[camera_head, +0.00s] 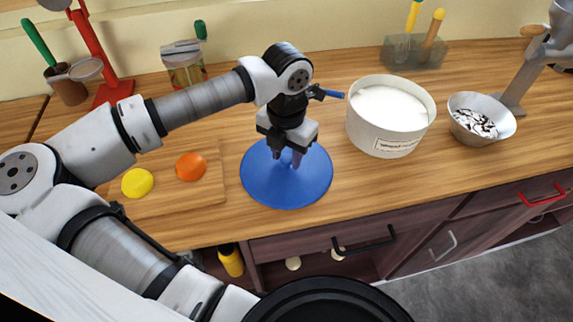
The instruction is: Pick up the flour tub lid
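The flour tub lid, a round blue disc (287,190), lies flat near the counter's front edge, left of the tub. The white tub (390,138) stands open, with white flour showing inside and a label on its front. My gripper (286,157) points down over the middle of the lid. Its two fingers look apart, with a small gap between them. The fingertips are at or just above the lid's centre. A bluish bit shows between them, perhaps a knob. I cannot tell whether the fingers touch it.
A wooden board with a yellow piece (137,182) and an orange piece (191,166) lies left of the lid. A metal bowl (483,117) stands right of the tub. Drawers are below.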

